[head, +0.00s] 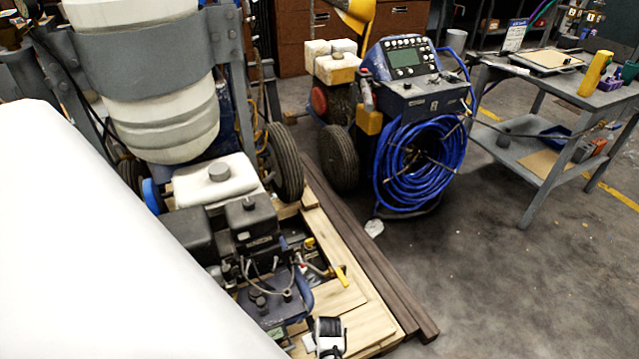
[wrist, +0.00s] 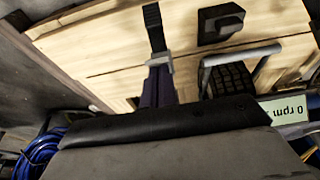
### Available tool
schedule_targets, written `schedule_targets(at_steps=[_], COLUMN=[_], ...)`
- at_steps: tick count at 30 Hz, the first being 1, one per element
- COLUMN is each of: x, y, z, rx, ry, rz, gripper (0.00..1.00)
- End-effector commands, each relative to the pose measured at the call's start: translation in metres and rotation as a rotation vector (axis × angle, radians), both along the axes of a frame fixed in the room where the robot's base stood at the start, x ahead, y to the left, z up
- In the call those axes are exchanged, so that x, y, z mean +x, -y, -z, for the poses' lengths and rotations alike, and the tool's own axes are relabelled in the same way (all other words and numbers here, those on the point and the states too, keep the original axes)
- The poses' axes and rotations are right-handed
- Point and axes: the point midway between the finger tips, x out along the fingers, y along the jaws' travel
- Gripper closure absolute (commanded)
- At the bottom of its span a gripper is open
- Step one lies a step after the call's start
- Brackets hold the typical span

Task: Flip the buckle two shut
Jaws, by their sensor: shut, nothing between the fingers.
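My gripper (wrist: 153,16) shows in the wrist view as a narrow dark form rising from the wide grey and black hand; it is shut and empty. It lies over pale wood planks. To its right is a buckle-like part with a light metal loop (wrist: 205,72) around a black ribbed pad (wrist: 231,80). A black block with a raised lug (wrist: 220,24) sits on the wood above it. No label shows which part is buckle two. The looped part also appears at the bottom of the head view (head: 328,336). My gripper cannot be made out there.
A display reading 0 rpm (wrist: 286,108) is right of the looped part. The engine (head: 252,232) and a white tank (head: 218,180) stand close by. Dark beams (head: 365,250) edge the planks. A blue hose coil (head: 425,165) stands beyond.

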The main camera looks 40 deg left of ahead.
Motion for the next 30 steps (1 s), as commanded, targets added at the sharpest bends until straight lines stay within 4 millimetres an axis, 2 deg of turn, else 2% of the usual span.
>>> schedule_targets(at_steps=[30], x=[-0.0047], y=[0.0094], z=[0.0098], rx=[0.177], ry=[0.071], rz=[0.002], gripper=[1.0])
